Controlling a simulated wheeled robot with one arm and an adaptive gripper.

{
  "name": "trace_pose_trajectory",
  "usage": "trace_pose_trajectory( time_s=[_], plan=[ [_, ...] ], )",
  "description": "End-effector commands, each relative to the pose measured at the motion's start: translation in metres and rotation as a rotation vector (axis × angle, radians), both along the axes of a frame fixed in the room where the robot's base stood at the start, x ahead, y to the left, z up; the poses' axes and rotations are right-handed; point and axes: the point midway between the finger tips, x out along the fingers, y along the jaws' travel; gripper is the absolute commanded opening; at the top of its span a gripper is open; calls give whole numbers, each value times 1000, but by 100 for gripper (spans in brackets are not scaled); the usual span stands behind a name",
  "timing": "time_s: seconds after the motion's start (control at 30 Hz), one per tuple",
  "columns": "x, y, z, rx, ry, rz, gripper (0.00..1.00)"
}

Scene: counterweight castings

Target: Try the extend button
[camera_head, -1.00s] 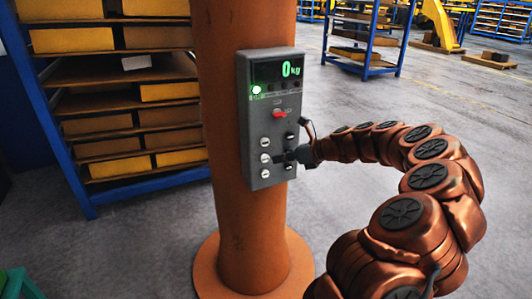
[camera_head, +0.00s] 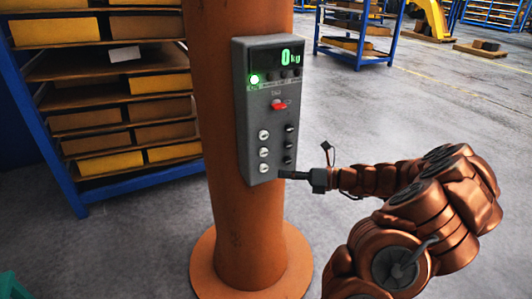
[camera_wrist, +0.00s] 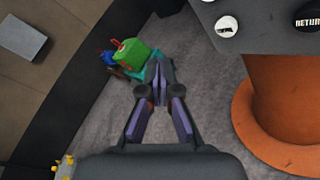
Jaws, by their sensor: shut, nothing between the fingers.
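A grey control panel (camera_head: 262,150) is fixed to an orange column. Its display (camera_head: 291,57) reads 0 kg and a green lamp (camera_head: 254,79) is lit. Below a red switch (camera_head: 279,106) are white buttons (camera_head: 263,153) on the left and black buttons (camera_head: 288,145) on the right. I cannot read an extend label. My gripper (camera_head: 284,174) is shut and empty at the panel's lower right edge. In the wrist view its fingertips (camera_wrist: 160,68) appear left of the panel, which shows a white button (camera_wrist: 226,26) and a partly cut "RETUR" label (camera_wrist: 308,21).
The orange column (camera_head: 245,235) stands on a round base (camera_head: 215,270). A blue rack (camera_head: 75,200) with yellow boxes is behind it on the left, another blue rack (camera_head: 357,50) at the back right. Grey floor is free at right.

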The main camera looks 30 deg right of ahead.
Motion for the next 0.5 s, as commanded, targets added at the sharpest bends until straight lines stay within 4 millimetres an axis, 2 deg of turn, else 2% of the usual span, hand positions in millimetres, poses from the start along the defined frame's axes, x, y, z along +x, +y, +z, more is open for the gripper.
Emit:
trace_pose_trajectory(
  time_s=[0.33, 0.5],
  plan=[
    [5, 4, 0, -3, 1, 9, 0],
    [17, 1, -2, -4, 0, 7, 0]
  ],
)
